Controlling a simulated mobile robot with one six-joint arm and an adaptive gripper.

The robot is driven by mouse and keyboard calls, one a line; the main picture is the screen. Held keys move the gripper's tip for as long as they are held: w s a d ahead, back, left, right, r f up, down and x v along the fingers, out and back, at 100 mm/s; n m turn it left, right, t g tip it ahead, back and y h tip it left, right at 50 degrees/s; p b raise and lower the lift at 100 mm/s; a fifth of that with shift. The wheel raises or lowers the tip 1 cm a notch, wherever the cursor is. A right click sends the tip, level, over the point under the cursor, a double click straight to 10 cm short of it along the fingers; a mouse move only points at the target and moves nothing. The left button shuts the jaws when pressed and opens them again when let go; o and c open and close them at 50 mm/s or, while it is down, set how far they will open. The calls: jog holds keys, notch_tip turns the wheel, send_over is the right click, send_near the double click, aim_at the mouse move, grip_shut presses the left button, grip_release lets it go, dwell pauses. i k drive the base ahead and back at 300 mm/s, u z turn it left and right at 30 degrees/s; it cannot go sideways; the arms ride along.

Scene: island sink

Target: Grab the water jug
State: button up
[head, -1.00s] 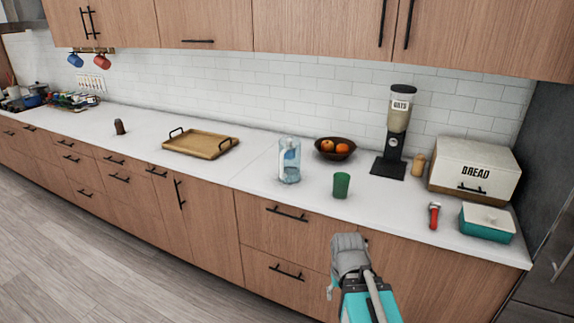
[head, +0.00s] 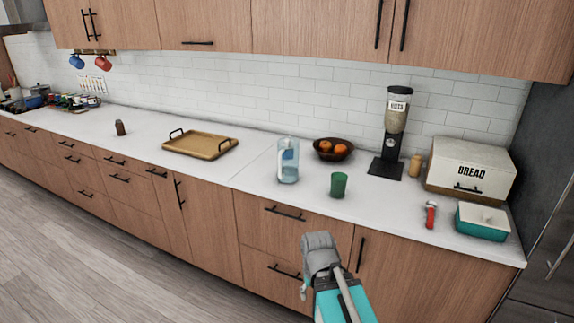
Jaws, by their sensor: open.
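The water jug (head: 288,162) is a clear, bluish vessel with a pale handle. It stands upright on the white counter, left of a green cup (head: 339,185). My gripper (head: 318,240) is grey, at the end of my teal arm, low in the head view. It is in front of the lower cabinets in the picture, below and right of the jug and apart from it. It is open and holds nothing that I can see. Its fingertips are hard to make out from behind.
A fruit bowl (head: 333,149) stands behind the cup. A wooden tray (head: 200,146) lies left of the jug. Counter in front of the jug is clear.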

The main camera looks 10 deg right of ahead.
aim_at(288, 157)
jog(key=u, duration=0.05)
jog(key=i, duration=0.85)
jog(key=z, duration=0.05)
